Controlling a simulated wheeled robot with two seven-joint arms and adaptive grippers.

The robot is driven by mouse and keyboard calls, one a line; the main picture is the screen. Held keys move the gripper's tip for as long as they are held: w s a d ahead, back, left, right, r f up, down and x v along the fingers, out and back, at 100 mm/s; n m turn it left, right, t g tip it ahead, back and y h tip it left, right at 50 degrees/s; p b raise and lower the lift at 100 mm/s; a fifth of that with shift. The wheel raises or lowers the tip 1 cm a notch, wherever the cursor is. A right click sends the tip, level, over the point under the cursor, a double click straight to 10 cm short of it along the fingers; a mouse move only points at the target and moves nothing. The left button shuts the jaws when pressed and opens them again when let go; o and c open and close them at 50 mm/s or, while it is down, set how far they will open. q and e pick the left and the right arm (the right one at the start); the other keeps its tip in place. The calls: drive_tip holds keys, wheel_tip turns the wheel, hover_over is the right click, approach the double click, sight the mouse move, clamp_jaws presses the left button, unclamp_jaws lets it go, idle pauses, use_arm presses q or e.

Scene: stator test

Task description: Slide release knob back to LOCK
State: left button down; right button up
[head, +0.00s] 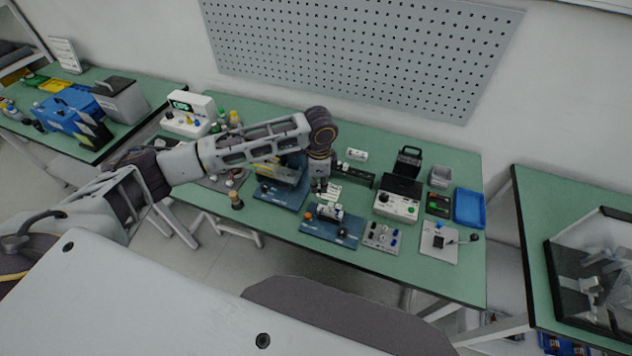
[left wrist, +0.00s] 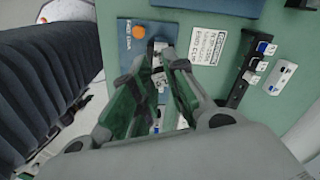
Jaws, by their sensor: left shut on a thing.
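The blue fixture base (head: 345,238) lies at the front of the green table, with a metal mechanism and an orange knob (head: 309,216) at its left. The base (left wrist: 128,58) and the orange knob (left wrist: 138,31) also show in the left wrist view. My left gripper (head: 322,188) reaches down over the fixture's mechanism. In the left wrist view its fingers (left wrist: 160,68) are shut on a small part there, which I take to be the release knob; the fingers mostly hide it. The knob's exact position and any LOCK marking cannot be read. My right gripper is not in view.
A printed white card (left wrist: 208,46) lies beside the fixture. A grey panel with coloured knobs (head: 381,237) is close on the right, and a white tester (head: 395,205) stands behind it. A black connector strip (head: 358,176) lies behind the gripper. Another blue fixture (head: 275,192) is to the left.

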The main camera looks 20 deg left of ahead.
use_arm(q)
drive_tip(key=shift+d+m, duration=0.35)
drive_tip(key=shift+m, duration=0.85)
drive_tip(key=shift+w+m, duration=0.15)
drive_tip(key=shift+m, duration=0.85)
drive_tip(key=shift+f, duration=0.1)
drive_tip(key=shift+f+b, duration=0.9)
drive_tip(key=shift+f, duration=0.25)
drive_tip(key=shift+f+b, duration=0.9)
drive_tip(key=shift+b, duration=0.25)
